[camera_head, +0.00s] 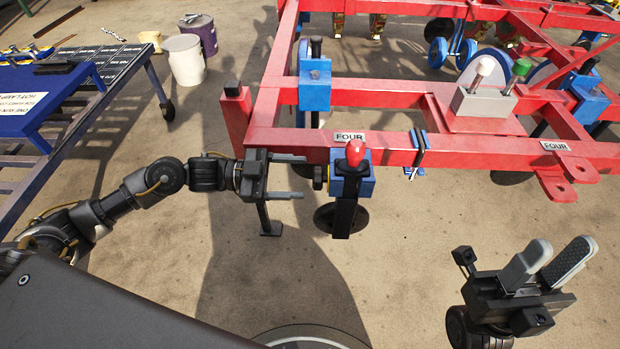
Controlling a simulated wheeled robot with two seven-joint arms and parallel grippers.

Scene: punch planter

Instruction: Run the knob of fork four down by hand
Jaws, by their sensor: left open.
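Fork four is the blue block (366,188) with a dark shank and wheel below it, under a FOUR label (349,137) on the red beam. A red-topped handle (355,153) stands on the block. A small dark knob (318,177) sticks out of the block's left side. My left gripper (304,177) is open, its two grey fingers pointing right towards the knob from just left of it. I cannot tell whether the fingertips reach around the knob; no grip shows. My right gripper (563,246) is open and empty at lower right, apart from the planter.
The red planter frame (460,150) spans the upper right. A blue-topped table (45,95) stands at left.

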